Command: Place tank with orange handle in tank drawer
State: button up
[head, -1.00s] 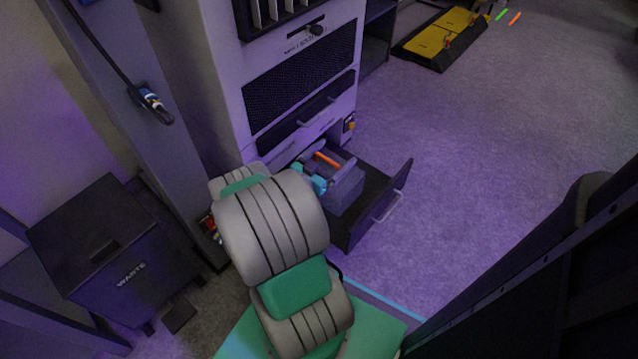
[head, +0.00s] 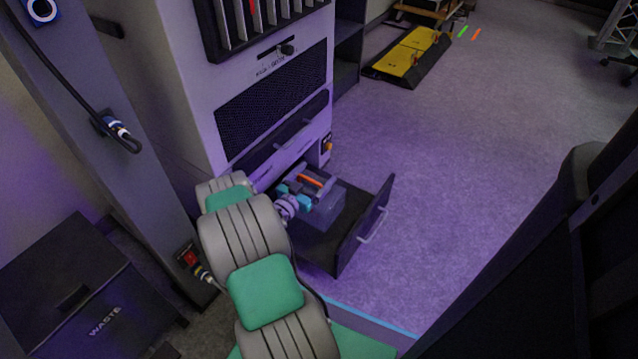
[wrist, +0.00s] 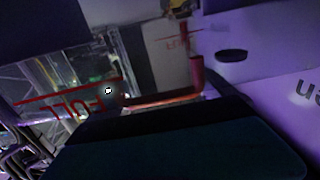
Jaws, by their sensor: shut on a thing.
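The tank (head: 327,208) is a translucent grey box with an orange handle (head: 311,181) on top. It is within the outline of the open tank drawer (head: 368,228), at the end nearer the cabinet. Whether it rests on the drawer floor cannot be told. My gripper (head: 306,191), with light blue parts, is at the tank's top and shut on the handle. In the wrist view the handle (wrist: 160,99) looks red-orange. A dark block fills the foreground, and inverted red "FULL" lettering (wrist: 95,105) shows on the left.
The tall grey cabinet (head: 180,90) stands behind the drawer. A black waste bin (head: 70,290) is at lower left, beside a post with a cable connector (head: 115,128). A yellow and black platform (head: 405,58) lies at the back. Carpet right of the drawer is clear.

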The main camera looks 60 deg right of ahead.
jog(key=shift+w+d+f+b, duration=0.2)
jog(key=shift+d+f+b, duration=0.8)
jog(key=shift+f, duration=0.55)
jog(key=shift+w+d+f+b, duration=0.25)
jog(key=shift+d+f+b, duration=0.5)
jog(key=shift+d+f, duration=0.65)
jog(key=shift+w+d+f+b, duration=0.2)
jog(key=shift+d+f+b, duration=0.65)
jog(key=shift+f, duration=1.05)
jog(key=o, duration=1.7)
jog(key=shift+o, duration=0.2)
jog(key=a+p, duration=0.1)
jog(key=a, duration=0.2)
jog(key=w+a+p, duration=0.1)
jog(key=a, duration=0.2)
jog(key=a+p, duration=0.1)
jog(key=a, duration=0.3)
jog(key=shift+w+r+p, duration=0.2)
jog(key=shift+w+p, duration=0.1)
jog(key=shift+w, duration=0.05)
jog(key=shift+w+a+f, duration=0.1)
jog(key=shift+a, duration=0.9)
